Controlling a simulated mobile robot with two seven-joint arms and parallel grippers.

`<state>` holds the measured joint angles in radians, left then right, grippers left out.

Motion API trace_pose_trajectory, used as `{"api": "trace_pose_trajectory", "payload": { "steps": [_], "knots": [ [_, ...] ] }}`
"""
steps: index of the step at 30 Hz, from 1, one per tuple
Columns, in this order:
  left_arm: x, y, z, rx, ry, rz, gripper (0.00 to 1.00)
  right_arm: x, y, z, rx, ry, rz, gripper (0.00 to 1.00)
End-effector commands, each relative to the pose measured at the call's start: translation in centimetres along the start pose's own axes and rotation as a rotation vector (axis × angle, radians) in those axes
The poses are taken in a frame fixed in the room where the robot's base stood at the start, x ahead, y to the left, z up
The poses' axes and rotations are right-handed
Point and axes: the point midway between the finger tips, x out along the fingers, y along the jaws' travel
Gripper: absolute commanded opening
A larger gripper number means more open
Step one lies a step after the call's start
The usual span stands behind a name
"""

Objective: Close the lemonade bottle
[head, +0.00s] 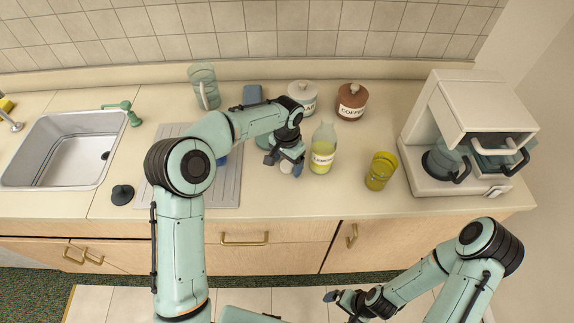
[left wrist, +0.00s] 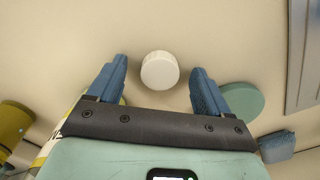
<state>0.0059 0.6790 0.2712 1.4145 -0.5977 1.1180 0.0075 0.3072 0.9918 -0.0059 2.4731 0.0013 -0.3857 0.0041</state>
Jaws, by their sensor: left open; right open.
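The lemonade bottle (head: 323,150) stands upright on the counter, clear with pale yellow liquid and a label. No cap shows on its neck. A white round cap (head: 286,168) lies on the counter just left of it; it also shows in the left wrist view (left wrist: 160,70). My left gripper (head: 284,163) is open above the cap, left of the bottle. In the left wrist view the cap sits between the lines of the two fingers, near the fingertips, with a gap on each side. My right gripper (head: 345,299) is open and empty, low in front of the counter.
A yellow tumbler (head: 380,171) stands right of the bottle, then a coffee machine (head: 460,135). Two canisters, white (head: 302,98) and brown (head: 351,102), stand behind. A grey drainboard (head: 228,185) and a sink (head: 62,150) lie left. The counter front between bottle and tumbler is clear.

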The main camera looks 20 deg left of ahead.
Motion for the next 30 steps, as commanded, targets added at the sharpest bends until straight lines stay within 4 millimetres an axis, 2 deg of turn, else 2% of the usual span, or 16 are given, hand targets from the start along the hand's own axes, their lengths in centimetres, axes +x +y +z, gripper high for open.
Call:
{"api": "trace_pose_trajectory", "payload": {
  "steps": [5,9,10,11,23,26,30],
  "knots": [
    [-0.1,0.0,0.0,0.0,0.0,0.0,0.79,0.0,0.0,0.0,0.0,0.0,0.0,1.0],
    [-0.1,0.0,0.0,0.001,0.0,0.0,0.34,0.0,0.0,0.0,0.0,0.0,0.0,1.0],
    [-0.1,0.0,0.0,0.001,0.0,0.0,0.24,0.0,0.0,0.0,0.0,0.0,0.0,1.0],
    [-0.1,0.0,0.0,0.001,0.0,0.0,0.2,0.0,0.0,0.0,0.0,0.0,0.0,1.0],
    [-0.2,0.0,0.0,0.001,0.001,0.0,0.18,0.0,0.0,0.0,0.0,0.0,0.0,1.0],
    [-1.1,0.0,-0.1,0.001,0.003,-0.001,0.18,-0.1,-0.1,-0.1,-0.001,0.002,-0.001,1.0],
    [-3.8,-0.1,-0.2,0.0,0.006,-0.003,0.18,-0.5,-0.3,-0.4,-0.002,0.006,-0.002,1.0]
  ]
}}
